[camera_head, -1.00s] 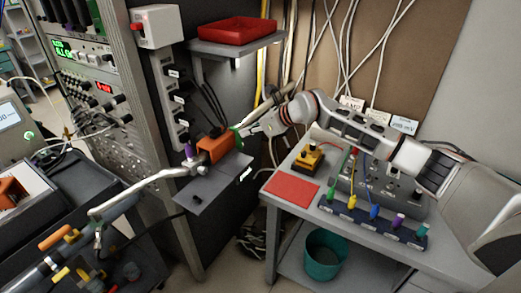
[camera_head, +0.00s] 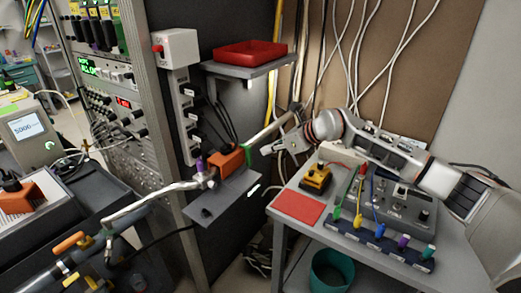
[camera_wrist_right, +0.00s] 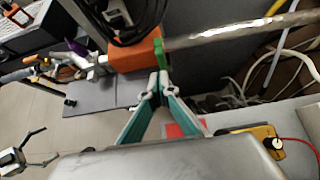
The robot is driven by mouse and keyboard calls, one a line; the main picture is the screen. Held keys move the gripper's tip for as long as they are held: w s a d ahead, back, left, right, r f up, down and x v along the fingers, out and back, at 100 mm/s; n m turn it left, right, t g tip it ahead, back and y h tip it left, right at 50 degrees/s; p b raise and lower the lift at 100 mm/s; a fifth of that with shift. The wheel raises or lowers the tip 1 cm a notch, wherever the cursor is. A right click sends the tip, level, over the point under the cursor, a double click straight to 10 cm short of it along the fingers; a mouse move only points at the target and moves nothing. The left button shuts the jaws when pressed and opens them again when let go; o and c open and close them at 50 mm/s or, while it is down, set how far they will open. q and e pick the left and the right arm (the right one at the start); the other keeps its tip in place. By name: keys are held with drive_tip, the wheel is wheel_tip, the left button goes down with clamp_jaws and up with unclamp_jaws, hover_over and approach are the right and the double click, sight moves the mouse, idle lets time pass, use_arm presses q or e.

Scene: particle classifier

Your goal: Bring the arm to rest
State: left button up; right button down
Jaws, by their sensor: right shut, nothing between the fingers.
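My right arm comes in from the right in the head view and reaches over the grey table. Its gripper (camera_head: 266,150) is just right of the orange block (camera_head: 227,162) on the metal pipe line, with a gap between them. In the right wrist view the fingers (camera_wrist_right: 158,80) meet at the tips, shut and empty, and the orange block (camera_wrist_right: 136,54) with its green end shows beyond them.
A grey shelf plate (camera_head: 222,200) lies under the orange block. A red tray (camera_head: 250,52) sits on a shelf above. A teal bin (camera_head: 332,272) stands below.

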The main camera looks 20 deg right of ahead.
wheel_tip(320, 180, up, 8)
drive_tip(key=s+a+f+m+y, duration=0.45)
drive_tip(key=s+a, duration=0.25)
drive_tip(key=a, duration=0.3)
drive_tip(key=s+a+f+m+y, duration=0.45)
drive_tip(key=s+a, duration=0.25)
drive_tip(key=a, duration=0.2)
drive_tip(key=s+d+f+m+t+h, duration=0.1)
drive_tip(key=s+d+f+m+h, duration=0.3)
drive_tip(key=s+f+m, duration=0.4)
drive_tip(key=s+d+f+m+h, duration=0.4)
drive_tip(key=s+f+m, duration=0.4)
drive_tip(key=f+m, duration=0.4)
drive_tip(key=s+d+f+m+t+h, duration=0.1)
drive_tip(key=s+d+f+m+h, duration=0.3)
drive_tip(key=s+d+f+m, duration=0.2)
wheel_tip(320, 180, down, 5)
drive_tip(key=s+m, duration=0.2)
drive_tip(key=m, duration=0.2)
drive_tip(key=shift+s+t+h+b, duration=0.2)
drive_tip(key=shift+t+h+b, duration=0.1)
drive_tip(key=shift+h+b, duration=0.1)
